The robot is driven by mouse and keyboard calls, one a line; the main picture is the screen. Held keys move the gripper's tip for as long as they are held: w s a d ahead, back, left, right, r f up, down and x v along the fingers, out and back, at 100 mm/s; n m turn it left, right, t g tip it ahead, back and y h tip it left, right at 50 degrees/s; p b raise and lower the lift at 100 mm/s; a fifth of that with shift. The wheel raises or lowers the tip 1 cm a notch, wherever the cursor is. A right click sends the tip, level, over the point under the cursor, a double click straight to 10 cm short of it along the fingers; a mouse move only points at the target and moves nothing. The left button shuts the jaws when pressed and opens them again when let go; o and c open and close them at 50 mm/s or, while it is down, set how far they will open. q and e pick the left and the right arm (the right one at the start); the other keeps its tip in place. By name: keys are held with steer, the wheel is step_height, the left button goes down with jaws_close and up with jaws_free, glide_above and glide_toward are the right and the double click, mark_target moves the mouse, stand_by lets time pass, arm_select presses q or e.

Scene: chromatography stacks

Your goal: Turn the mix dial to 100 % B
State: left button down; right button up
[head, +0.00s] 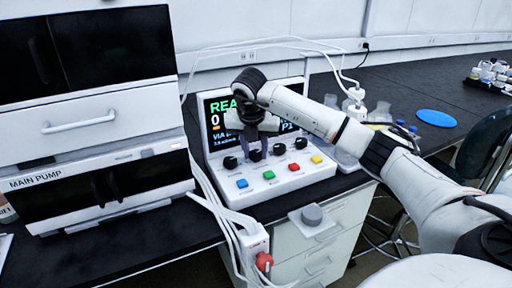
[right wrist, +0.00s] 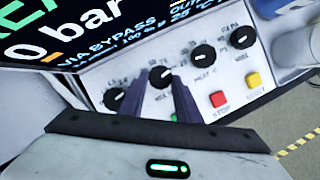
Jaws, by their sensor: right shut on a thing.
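A white control panel (head: 270,183) with a lit screen (head: 216,120) stands on the dark bench. It has a row of black dials with white pointer marks. My right gripper (head: 255,154) reaches down in front of the screen and is shut on the second dial from the left (right wrist: 160,76), one finger on each side. Its pointer mark shows between the fingers, but the printed label is too blurred to read surely as the mix label. The screen shows "0 bar" and "VIA BYPASS"; a small line seems to read 100 %. My left gripper is out of view.
Other dials flank the held one: one to its left (right wrist: 115,98) and two to its right, the nearer close by (right wrist: 204,57). Coloured buttons, including a red one (head: 293,167), lie below. The main pump (head: 95,190) stands left; bottles (head: 354,105) stand right.

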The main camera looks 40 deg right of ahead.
steer(key=shift+m, duration=0.3)
steer(key=o, duration=1.1)
steer(key=shift+c, duration=0.2)
steer(key=v, duration=1)
steer(key=shift+r+p, duration=0.2)
steer(key=shift+p, duration=0.2)
